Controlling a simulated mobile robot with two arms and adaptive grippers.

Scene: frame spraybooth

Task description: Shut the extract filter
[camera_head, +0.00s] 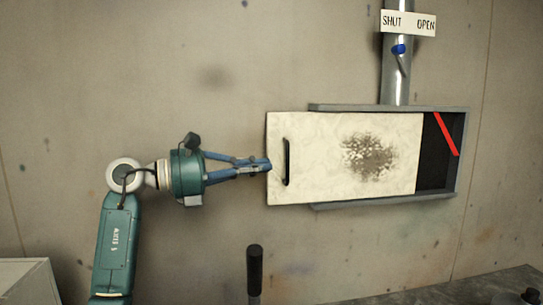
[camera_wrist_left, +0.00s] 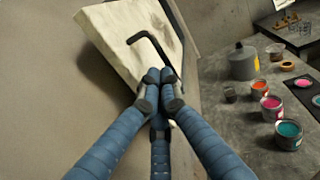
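The extract filter is a pale panel (camera_head: 315,135) with a dark speckled patch, in a grey frame (camera_head: 385,107) on the wall. It sits to the left in the frame and sticks out past its left end. A dark opening (camera_head: 430,165) with a red strip (camera_head: 446,134) shows at the right. A black bar handle (camera_head: 287,162) stands near the panel's left edge; it also shows in the left wrist view (camera_wrist_left: 150,36). My left gripper (camera_head: 268,165) has its fingertips together at the panel's left edge, left of the handle. Contact is unclear. My right gripper is out of view.
A pipe (camera_head: 395,80) with a blue-knobbed lever (camera_head: 398,49) and a SHUT/OPEN sign (camera_head: 408,23) rises above the frame. A black upright grip (camera_head: 254,270) stands below. A bench (camera_wrist_left: 240,110) holds several paint pots. The wall left of the panel is bare.

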